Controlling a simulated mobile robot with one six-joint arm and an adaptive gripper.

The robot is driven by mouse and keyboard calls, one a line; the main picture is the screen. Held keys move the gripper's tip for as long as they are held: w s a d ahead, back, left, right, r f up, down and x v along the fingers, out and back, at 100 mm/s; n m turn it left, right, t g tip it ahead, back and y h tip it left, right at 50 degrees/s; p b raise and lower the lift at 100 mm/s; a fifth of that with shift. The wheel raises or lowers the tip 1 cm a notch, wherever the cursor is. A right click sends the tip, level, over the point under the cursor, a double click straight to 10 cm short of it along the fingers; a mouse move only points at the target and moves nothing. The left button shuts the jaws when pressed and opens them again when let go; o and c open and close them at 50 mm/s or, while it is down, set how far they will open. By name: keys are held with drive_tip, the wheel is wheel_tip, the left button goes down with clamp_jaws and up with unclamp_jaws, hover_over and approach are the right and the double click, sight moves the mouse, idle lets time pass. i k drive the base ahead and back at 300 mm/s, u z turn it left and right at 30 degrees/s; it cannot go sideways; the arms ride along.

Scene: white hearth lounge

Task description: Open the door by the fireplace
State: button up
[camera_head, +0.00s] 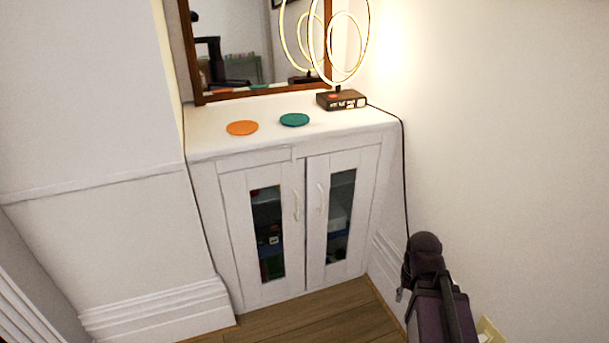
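A white cabinet (210,150) stands in a corner between a white panelled wall and a plain wall. It has two narrow glass-paned doors, a left door (238,230) and a right door (365,205), both looking shut. Pale handles, the left one (297,205) and the right one (320,198), sit near the middle seam. Dark and coloured items show dimly behind the glass. No fireplace opening is clearly visible. My dark arm is at the lower right, apart from the doors; a small grey tip on it may be part of my gripper (400,294), its fingers unclear.
On the cabinet top are an orange disc (242,128), a green disc (294,120) and a ringed lamp (341,99) with a black cord down the right wall. A brown-framed mirror (230,45) stands behind. Bare wooden floor (320,322) lies before the doors.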

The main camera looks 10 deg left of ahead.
sight(237, 185)
drive_tip(key=z, duration=0.4)
drive_tip(key=k, duration=1.15)
drive_tip(key=u, duration=0.95)
drive_tip(key=i, duration=1)
drive_tip(key=z, duration=0.05)
